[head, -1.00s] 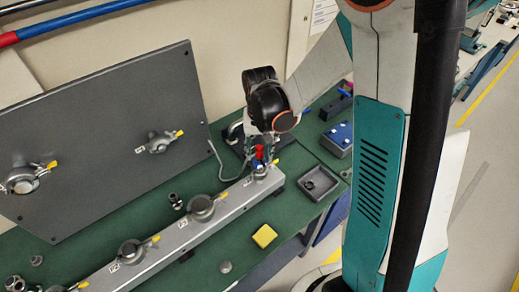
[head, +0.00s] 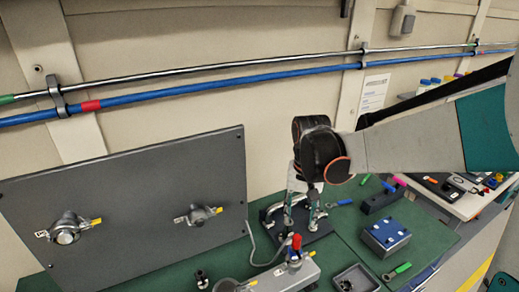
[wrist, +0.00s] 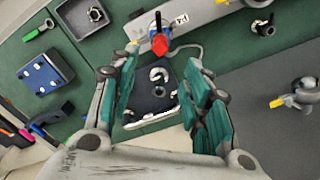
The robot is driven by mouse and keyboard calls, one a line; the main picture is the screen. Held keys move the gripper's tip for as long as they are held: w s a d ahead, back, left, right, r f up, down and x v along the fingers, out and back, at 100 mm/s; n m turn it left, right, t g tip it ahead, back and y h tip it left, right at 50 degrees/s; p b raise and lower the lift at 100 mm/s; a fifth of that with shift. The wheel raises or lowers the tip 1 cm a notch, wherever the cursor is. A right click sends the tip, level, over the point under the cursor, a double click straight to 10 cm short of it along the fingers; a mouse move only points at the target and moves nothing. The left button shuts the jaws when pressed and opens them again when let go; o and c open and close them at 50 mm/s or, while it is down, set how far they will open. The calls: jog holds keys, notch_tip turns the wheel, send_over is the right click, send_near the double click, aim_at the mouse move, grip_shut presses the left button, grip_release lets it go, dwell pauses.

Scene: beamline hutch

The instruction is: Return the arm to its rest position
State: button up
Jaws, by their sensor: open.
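My gripper (head: 303,203) hangs from my raised arm over the green bench in the head view, pointing down. In the wrist view its two teal-padded fingers (wrist: 160,103) stand wide apart with nothing between them. Beyond the fingers is a dark base plate (wrist: 152,105) with a pale hook-shaped part on it. The red-topped valve (wrist: 159,43) at the end of the grey rail lies past the fingertips; it also shows in the head view (head: 296,244), just in front of my gripper, apart from it.
A grey panel (head: 140,165) with two clamp fittings stands at left. A blue box (head: 386,237), a grey tray (head: 355,279) and a green-handled tool (head: 397,272) lie to the right. Blue and metal pipes (head: 220,85) run along the wall. Open air surrounds my gripper above the bench.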

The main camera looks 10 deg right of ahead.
jog(key=s+f+n+t+b, duration=0.4)
jog(key=s+f+t+b, duration=0.3)
jog(key=s+f+b, duration=0.5)
jog(key=s+b, duration=0.3)
jog(key=b, duration=0.4)
jog(key=shift+b, duration=0.3)
jog(key=shift+f, duration=0.15)
dwell(1.2)
